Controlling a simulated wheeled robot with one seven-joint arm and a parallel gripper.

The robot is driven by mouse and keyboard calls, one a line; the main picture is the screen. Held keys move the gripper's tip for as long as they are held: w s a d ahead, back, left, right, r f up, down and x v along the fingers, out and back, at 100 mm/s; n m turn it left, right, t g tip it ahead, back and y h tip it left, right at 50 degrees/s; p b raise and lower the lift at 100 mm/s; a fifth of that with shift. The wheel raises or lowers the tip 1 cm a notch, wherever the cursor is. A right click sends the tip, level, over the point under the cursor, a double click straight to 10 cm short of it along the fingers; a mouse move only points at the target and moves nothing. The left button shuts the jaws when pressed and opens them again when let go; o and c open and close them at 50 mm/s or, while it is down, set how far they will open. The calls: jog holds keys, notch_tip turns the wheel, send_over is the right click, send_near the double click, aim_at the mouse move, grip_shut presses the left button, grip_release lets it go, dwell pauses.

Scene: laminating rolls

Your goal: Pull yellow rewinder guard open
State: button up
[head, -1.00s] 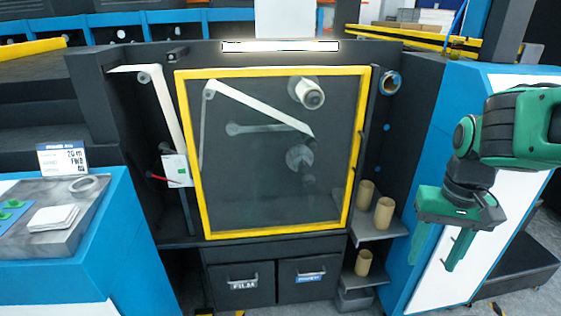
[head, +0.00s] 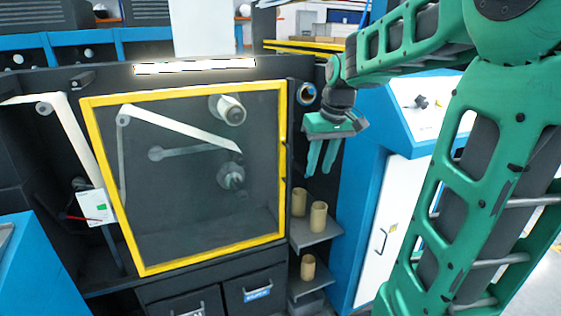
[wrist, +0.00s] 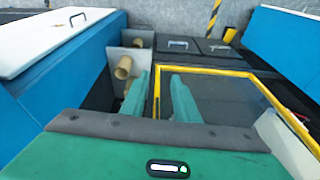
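The yellow rewinder guard (head: 283,165) is a yellow frame around a clear pane on the front of the dark machine. It looks shut, with rollers and a white web visible behind the pane. It also shows in the wrist view (wrist: 157,92). My gripper (head: 321,172) hangs fingers down to the right of the guard's right edge, apart from it in the head view. Its two green fingers are parted with nothing between them. In the wrist view the fingertips (wrist: 158,72) lie near the guard's frame.
Cardboard cores (head: 318,215) stand on shelves (head: 318,235) below my gripper. A blue and white cabinet (head: 375,230) stands close on the right. Dark drawers (head: 255,290) lie under the guard. A white card (head: 93,207) hangs left of the guard. The space before the pane is clear.

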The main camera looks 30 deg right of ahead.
jog(key=w+d+r+n+t, duration=0.2)
jog(key=w+r+n, duration=0.15)
jog(key=w, duration=1.05)
jog(key=shift+m, duration=0.25)
jog(key=x, duration=1)
jog(key=shift+a+f, duration=0.15)
jog(key=shift+f, duration=0.2)
grip_shut()
